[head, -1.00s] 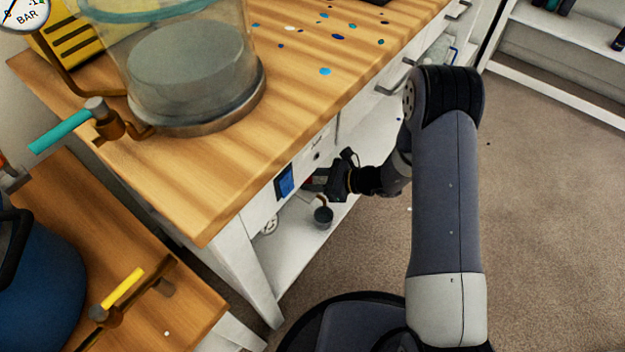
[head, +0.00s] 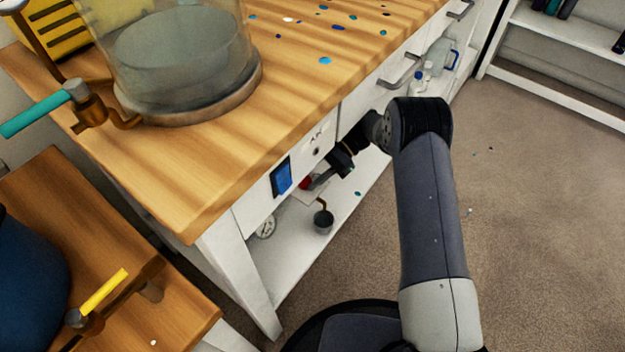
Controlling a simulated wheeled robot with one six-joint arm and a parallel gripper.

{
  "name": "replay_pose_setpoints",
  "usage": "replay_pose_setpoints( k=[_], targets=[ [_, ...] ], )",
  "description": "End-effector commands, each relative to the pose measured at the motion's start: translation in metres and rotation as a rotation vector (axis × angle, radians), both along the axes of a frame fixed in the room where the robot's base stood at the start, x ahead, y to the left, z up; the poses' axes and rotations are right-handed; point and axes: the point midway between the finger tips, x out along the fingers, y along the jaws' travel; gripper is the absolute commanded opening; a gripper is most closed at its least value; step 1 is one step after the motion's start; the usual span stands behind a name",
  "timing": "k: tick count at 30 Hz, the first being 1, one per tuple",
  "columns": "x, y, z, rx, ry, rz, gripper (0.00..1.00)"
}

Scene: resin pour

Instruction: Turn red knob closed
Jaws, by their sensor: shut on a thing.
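The red knob (head: 305,183) is a small red patch under the wooden bench top, just right of the blue panel. My gripper (head: 314,183) reaches down and left to it from the right, with its fingers shut at the knob. The fingers hide part of the knob, so its turn angle cannot be read. A small dark cup-like part (head: 323,221) hangs below on a brown pipe.
The wooden bench top (head: 200,160) overhangs the knob closely. A blue panel (head: 281,177) sits left of it. The white lower shelf (head: 290,260) lies below. A glass chamber (head: 185,60) and a teal-handled valve (head: 36,115) stand above. Drawer handles (head: 401,73) project at right.

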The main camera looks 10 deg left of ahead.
Motion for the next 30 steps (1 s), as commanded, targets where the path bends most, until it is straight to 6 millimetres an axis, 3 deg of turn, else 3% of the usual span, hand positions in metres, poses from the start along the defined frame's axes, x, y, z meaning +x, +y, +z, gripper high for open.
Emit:
replay_pose_setpoints(
  k=[12, 30],
  targets=[
    [0.0027, 0.0041, -0.0009, 0.002, -0.001, 0.214, 0.11],
    [0.0027, 0.0045, 0.0007, 0.004, 0.001, 0.251, 0.11]
  ],
)
